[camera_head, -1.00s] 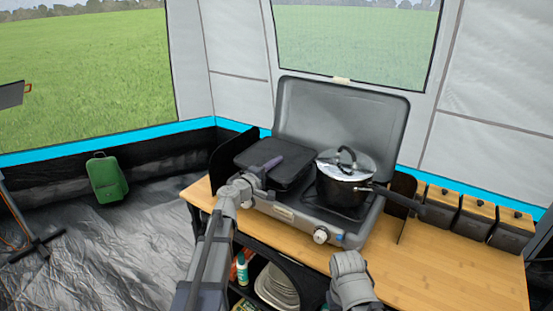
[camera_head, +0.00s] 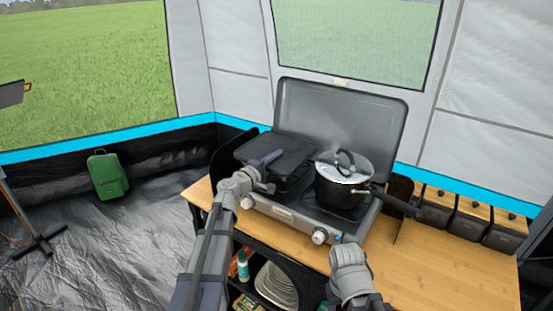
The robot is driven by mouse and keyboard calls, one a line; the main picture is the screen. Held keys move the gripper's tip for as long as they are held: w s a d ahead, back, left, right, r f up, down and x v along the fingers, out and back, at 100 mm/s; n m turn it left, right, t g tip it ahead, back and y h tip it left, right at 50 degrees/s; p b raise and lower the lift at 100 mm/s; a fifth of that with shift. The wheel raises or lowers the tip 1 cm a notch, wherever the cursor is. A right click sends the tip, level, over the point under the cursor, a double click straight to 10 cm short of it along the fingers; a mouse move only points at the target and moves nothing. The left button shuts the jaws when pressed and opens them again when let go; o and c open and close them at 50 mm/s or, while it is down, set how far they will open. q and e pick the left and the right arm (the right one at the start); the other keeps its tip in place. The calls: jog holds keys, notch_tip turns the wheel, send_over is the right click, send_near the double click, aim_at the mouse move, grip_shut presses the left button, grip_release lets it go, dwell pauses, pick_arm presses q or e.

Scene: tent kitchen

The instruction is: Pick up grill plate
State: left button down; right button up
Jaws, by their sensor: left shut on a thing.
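The grill plate (camera_head: 283,144) is a dark, flat, square plate over the left side of the camping stove (camera_head: 282,213). My left gripper (camera_head: 265,168) is shut on the grill plate at its near edge, beside a purple-grey piece lying on it. The plate sits a little above the stove, with dark burner area showing under its right side. The fingertips are small and partly hidden. My right arm's end (camera_head: 350,272) is low over the table's front, away from the plate; its fingers cannot be made out.
A lidded pot (camera_head: 338,191) stands on the stove's right burner, its handle pointing right. The raised stove lid (camera_head: 340,120) stands behind. Several lidded containers (camera_head: 470,222) line the table's back right. The wooden table (camera_head: 450,272) is bare at the right front.

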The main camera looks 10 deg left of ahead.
pick_arm(q)
notch_tip(320, 180, up, 7)
jog(key=p, duration=0.5)
jog(key=shift+f+p, duration=0.15)
jog(key=shift+p, duration=0.15)
